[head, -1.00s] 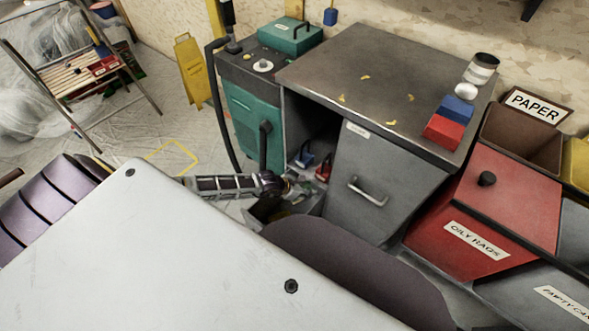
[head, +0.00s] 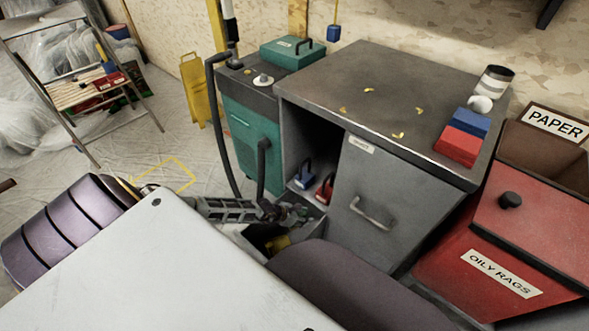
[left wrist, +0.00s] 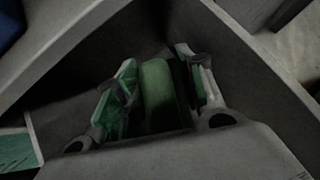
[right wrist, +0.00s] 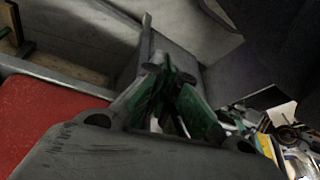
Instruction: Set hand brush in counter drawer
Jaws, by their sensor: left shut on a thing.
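My left gripper (head: 290,214) reaches over the open counter drawer (head: 243,237), low at the front of the grey counter. In the left wrist view my left gripper (left wrist: 158,75) is shut on a green block-like thing, which I take to be the hand brush (left wrist: 158,88). Grey drawer walls (left wrist: 240,45) surround it there. Its lower part is hidden, and I cannot tell whether it touches the drawer floor. A yellowish thing (head: 278,244) shows in the drawer. My right gripper (right wrist: 172,78) shows only in its own wrist view, its fingertips close together.
The grey counter (head: 385,80) carries red (head: 457,145) and blue blocks, a can and yellow scraps. A teal cabinet (head: 250,140) with a hose stands left. Red oily-rags bin (head: 520,225) stands right.

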